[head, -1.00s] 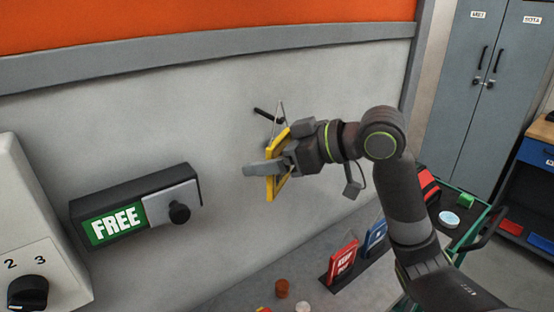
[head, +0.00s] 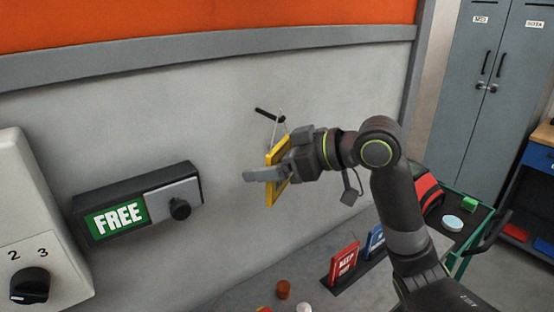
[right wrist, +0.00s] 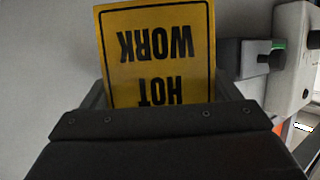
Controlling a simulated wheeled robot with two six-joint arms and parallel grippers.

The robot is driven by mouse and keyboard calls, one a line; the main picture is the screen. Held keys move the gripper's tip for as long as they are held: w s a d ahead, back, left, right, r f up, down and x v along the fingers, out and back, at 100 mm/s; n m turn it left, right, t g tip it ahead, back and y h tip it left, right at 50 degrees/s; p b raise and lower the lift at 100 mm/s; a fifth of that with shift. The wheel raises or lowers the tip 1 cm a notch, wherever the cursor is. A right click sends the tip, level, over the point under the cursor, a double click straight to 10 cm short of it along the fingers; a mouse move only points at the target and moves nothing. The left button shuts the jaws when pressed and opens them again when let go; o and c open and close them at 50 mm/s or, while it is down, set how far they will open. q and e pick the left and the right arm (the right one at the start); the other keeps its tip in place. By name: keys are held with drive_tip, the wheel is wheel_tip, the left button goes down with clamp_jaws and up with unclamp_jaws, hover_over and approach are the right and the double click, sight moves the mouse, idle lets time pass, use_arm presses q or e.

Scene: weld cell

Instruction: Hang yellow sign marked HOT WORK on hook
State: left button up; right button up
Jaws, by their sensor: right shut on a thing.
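The yellow sign (head: 272,181) is held in my right gripper (head: 277,173) in front of the grey wall, seen nearly edge-on in the head view. In the right wrist view the sign (right wrist: 158,50) shows HOT WORK upside down between the fingers. A thin cord loop (head: 276,128) rises from its top toward the dark hook (head: 269,115), a short peg on the wall. The loop's top is close to the hook. I cannot tell whether the loop is around it or only beside it. My left gripper is not in view.
A black box with a green FREE slider (head: 118,219) and a white switch box (head: 40,235) are on the wall at left. Below, a red sign (head: 344,263) and a blue sign (head: 375,242) stand in a dark rack. Grey lockers (head: 485,100) are at right.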

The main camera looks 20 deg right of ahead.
drive_tip(key=shift+w+f, duration=0.15)
drive_tip(key=shift+f, duration=0.35)
drive_tip(key=o, duration=0.9)
drive_tip(key=shift+r, duration=0.1)
